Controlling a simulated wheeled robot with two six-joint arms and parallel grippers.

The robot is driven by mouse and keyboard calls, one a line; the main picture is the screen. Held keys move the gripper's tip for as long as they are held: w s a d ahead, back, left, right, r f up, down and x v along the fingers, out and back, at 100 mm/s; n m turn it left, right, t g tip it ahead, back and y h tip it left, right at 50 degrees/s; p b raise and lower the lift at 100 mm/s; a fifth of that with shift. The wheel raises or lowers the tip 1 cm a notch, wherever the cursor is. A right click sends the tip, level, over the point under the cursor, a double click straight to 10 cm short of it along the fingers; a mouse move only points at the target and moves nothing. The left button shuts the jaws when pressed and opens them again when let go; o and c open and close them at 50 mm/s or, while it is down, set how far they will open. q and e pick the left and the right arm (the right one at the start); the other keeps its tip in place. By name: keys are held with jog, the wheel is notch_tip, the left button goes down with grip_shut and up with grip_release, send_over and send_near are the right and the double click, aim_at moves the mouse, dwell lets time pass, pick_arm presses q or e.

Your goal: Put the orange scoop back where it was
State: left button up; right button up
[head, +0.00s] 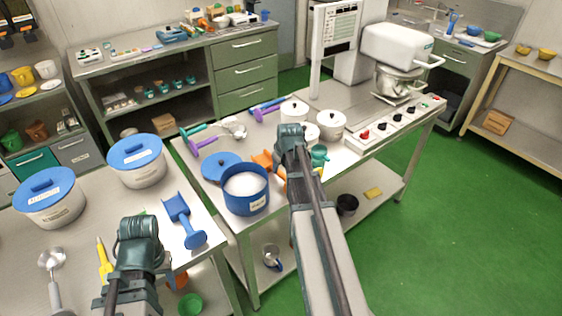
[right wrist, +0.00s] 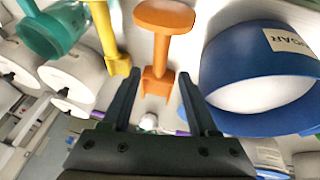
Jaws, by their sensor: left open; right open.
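The orange scoop (right wrist: 165,45) lies on the steel table beside the blue sugar pot (right wrist: 262,80). In the right wrist view its one end is between and just beyond the fingertips of my right gripper (right wrist: 158,85), which is open with gaps on both sides. In the head view a part of the orange scoop (head: 262,158) shows left of my right gripper (head: 291,135); the rest is hidden behind my arm. The blue pot (head: 247,203) holds white sugar. My left gripper (head: 138,232) is over the left table; its fingertips are hidden.
A blue lid (head: 220,166) lies behind the pot. White lidded pots (head: 330,124) stand behind my right gripper. A blue scoop (head: 183,218) lies on the left table.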

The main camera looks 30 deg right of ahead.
pick_arm(q)
notch_tip(320, 180, up, 4)
jog(key=shift+f+p, duration=0.2)
jog(key=shift+p, duration=0.95)
pick_arm(e)
jog(key=v, duration=0.4)
jog(key=shift+f, duration=0.1)
